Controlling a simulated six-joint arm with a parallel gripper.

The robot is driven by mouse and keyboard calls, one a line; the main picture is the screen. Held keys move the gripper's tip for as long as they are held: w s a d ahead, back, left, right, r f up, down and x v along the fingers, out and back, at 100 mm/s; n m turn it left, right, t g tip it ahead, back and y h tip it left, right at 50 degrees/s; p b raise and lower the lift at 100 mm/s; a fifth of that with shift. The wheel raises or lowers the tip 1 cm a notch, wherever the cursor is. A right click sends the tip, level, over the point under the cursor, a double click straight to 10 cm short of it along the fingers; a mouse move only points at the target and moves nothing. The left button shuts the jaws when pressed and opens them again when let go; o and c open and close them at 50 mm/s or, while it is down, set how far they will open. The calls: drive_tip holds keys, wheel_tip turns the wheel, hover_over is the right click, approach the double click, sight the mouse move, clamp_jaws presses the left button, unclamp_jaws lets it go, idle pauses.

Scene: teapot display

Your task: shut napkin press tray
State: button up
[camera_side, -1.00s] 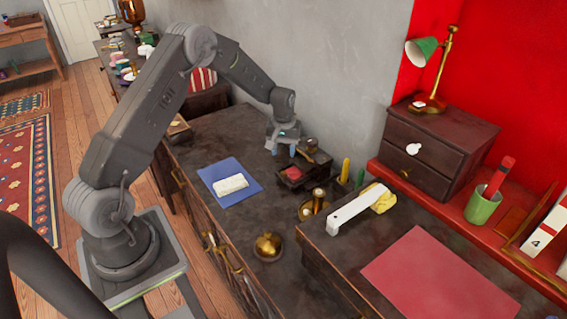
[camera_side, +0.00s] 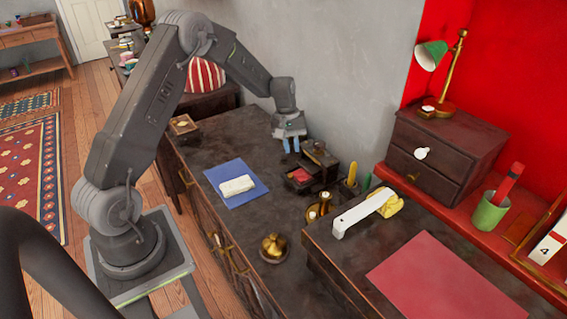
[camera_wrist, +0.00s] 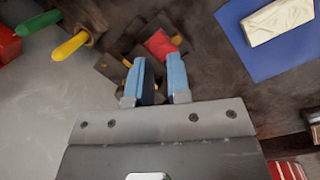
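The napkin press (camera_side: 322,157) is a small dark wooden box on the dark cabinet top, near the wall. Its tray (camera_side: 306,187) sticks out at the front with a red cloth (camera_side: 300,176) showing in it. My gripper (camera_side: 291,150) is just left of and behind the press, fingers pointing down. In the wrist view, the two blue fingers (camera_wrist: 159,60) are apart, with the press (camera_wrist: 115,65) and the red cloth (camera_wrist: 160,44) beyond them. The fingers hide part of the press. I cannot tell whether they touch it.
A blue mat (camera_side: 252,199) with a white block (camera_side: 237,186) lies left of the press. A brass bowl (camera_side: 274,247) is at the front. A brass holder (camera_side: 318,208), a yellow-handled tool (camera_side: 352,173) and a white bar (camera_side: 362,213) are to the right.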

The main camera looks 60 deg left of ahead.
drive_tip(key=n+h, duration=0.1)
drive_tip(key=s+d+n+t+h, duration=0.1)
drive_tip(key=f+n+h, duration=0.1)
drive_tip(key=shift+s+d+n, duration=0.25)
drive_tip(key=shift+d+n, duration=0.05)
drive_tip(key=shift+d, duration=0.1)
clamp_jaws()
drive_tip(key=n+t+y, duration=0.3)
drive_tip(key=n+t, duration=0.4)
drive_tip(key=n, duration=1.1)
approach(289, 179)
drive_tip(key=s+a+r, duration=0.2)
drive_tip(key=s, duration=0.5)
drive_tip(key=x, duration=0.9)
drive_tip(key=shift+w+a+f, duration=0.1)
drive_tip(key=shift+w+f, duration=0.1)
drive_tip(key=shift+w, duration=0.25)
drive_tip(key=w, duration=0.3)
drive_tip(key=shift+w+d+f, duration=0.15)
drive_tip(key=shift+d, duration=0.25)
drive_tip(key=shift+w+d, duration=0.1)
drive_tip(key=shift+w, duration=0.4)
